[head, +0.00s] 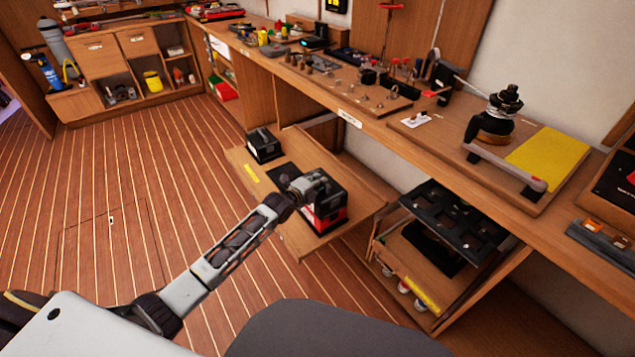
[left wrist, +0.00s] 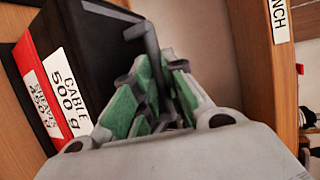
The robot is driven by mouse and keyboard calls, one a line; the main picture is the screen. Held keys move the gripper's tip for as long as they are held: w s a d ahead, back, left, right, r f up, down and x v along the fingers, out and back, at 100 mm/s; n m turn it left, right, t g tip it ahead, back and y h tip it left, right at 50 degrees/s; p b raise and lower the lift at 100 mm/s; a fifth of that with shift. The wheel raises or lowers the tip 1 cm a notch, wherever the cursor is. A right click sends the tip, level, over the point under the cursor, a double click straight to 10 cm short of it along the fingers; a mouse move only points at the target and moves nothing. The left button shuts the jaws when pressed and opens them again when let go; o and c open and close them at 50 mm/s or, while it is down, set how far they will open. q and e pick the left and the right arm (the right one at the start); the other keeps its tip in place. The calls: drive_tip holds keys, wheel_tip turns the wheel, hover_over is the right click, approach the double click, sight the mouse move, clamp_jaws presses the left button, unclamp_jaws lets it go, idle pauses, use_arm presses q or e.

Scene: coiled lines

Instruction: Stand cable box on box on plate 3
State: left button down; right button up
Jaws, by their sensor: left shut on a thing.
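The cable box is black (head: 335,191) with a white label reading "CABLE 500 g"; it also shows in the left wrist view (left wrist: 95,45). It sits directly against the top of a red box (head: 330,221), whose label seems to read "SHEAVES 450 g" in the left wrist view (left wrist: 27,65). No gap shows between them. My left gripper (head: 308,187) is shut on the cable box's dark handle, with green finger pads around it in the left wrist view (left wrist: 160,75). The red box stands on a low wooden board (head: 364,191); the plate beneath it is mostly hidden. My right gripper is out of view.
A dark plate (head: 284,172) lies bare on the board beside the stack. Another black box (head: 263,145) stands at the board's far end. The workbench edge (head: 375,146) runs close above the board's right side. A black slotted rack (head: 455,225) stands nearby. The floor at left is clear.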

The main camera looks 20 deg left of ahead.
use_arm(q)
drive_tip(key=c, duration=1.4)
unclamp_jaws()
drive_tip(key=shift+r, duration=0.1)
drive_tip(key=shift+s+f, duration=0.1)
drive_tip(key=shift+f, duration=0.1)
drive_tip(key=shift+s, duration=0.15)
drive_tip(key=shift+v, duration=5.8)
drive_tip(key=shift+r, duration=0.2)
